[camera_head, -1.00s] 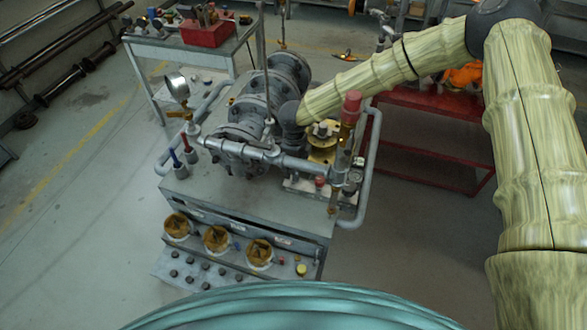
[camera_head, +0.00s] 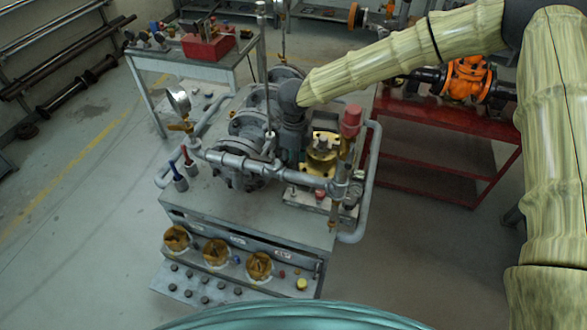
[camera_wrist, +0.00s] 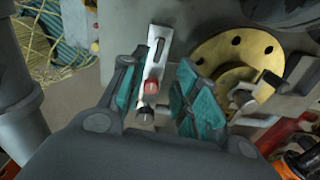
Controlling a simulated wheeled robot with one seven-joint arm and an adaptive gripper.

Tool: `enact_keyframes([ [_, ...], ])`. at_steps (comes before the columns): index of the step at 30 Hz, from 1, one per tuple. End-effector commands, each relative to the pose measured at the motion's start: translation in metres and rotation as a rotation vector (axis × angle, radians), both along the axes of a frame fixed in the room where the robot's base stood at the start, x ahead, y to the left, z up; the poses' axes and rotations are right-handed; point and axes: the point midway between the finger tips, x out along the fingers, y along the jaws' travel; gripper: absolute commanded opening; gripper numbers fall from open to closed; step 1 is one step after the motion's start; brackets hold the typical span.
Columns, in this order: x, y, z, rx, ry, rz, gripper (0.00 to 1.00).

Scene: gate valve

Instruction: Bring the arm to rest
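My gripper (camera_wrist: 158,82) is open in the wrist view, its two teal-padded fingers apart. In the head view my dark wrist (camera_head: 289,97) is over the cart, above the grey valve assembly (camera_head: 245,140) and left of the brass-coloured fitting (camera_head: 322,155). The gripper's fingers are not clear there. My arm comes in from the right, raised and bent.
The cart (camera_head: 250,208) carries pipes, a gauge (camera_head: 178,100) and a red-topped upright fitting (camera_head: 351,120) close to my arm. A red table (camera_head: 430,160) with an orange valve (camera_head: 467,78) stands behind right. A side table with a red box (camera_head: 208,42) stands back left.

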Motion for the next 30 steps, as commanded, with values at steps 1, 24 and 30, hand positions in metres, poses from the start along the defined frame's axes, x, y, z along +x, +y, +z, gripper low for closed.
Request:
enact_keyframes([
  [1, 0.000, 0.000, 0.005, 0.001, -0.001, 0.000, 0.31],
  [24, 0.006, -0.002, 0.009, 0.007, -0.015, 0.008, 0.31],
  [30, 0.049, -0.015, -0.008, 0.043, -0.128, 0.076, 0.31],
])
